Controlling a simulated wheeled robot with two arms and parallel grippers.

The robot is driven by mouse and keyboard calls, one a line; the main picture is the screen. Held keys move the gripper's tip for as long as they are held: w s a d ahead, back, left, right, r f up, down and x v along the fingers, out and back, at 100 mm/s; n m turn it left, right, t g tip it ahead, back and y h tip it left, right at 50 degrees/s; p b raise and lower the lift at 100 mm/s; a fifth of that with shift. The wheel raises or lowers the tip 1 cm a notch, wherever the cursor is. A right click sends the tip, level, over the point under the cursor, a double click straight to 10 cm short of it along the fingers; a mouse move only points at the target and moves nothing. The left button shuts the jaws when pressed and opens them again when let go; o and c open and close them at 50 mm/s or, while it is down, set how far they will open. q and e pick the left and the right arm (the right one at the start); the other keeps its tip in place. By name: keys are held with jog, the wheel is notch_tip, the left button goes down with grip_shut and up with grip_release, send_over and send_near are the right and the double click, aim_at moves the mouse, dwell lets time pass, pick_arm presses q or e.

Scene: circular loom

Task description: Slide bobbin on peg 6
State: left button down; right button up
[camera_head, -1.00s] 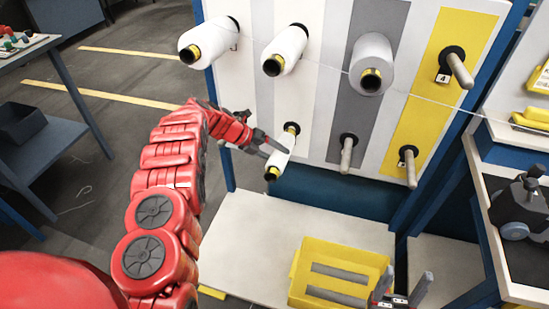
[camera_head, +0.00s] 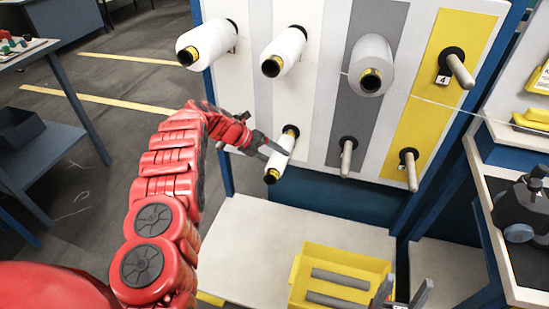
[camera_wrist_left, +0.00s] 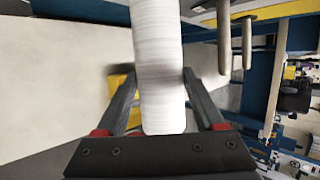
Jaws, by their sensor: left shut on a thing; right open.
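A white bobbin (camera_head: 280,158) with dark and yellow ends is on the lower row of the peg board (camera_head: 320,110), its far end at the board; the peg inside it is hidden. My left gripper (camera_head: 272,146) is shut on this bobbin from the left. In the left wrist view the bobbin (camera_wrist_left: 158,60) runs between the two fingers of the left gripper (camera_wrist_left: 160,84). My right gripper (camera_head: 402,291) shows at the bottom edge with its fingers apart and empty. I cannot read a number 6 on the board.
Bobbins sit on the upper left (camera_head: 205,42), upper middle (camera_head: 284,52) and upper grey-stripe (camera_head: 371,65) pegs. Bare pegs are at upper right (camera_head: 460,70), lower grey stripe (camera_head: 347,157) and lower yellow stripe (camera_head: 410,170). A yellow bin (camera_head: 340,260) with grey rods stands below.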

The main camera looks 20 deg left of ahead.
pick_arm(q)
jog(key=shift+w+b, duration=0.2)
jog(key=shift+b, duration=0.2)
grip_release()
jog(key=p+v, duration=0.2)
jog(key=v, duration=1.5)
jog(key=shift+s+r, duration=0.15)
jog(key=shift+r, duration=0.1)
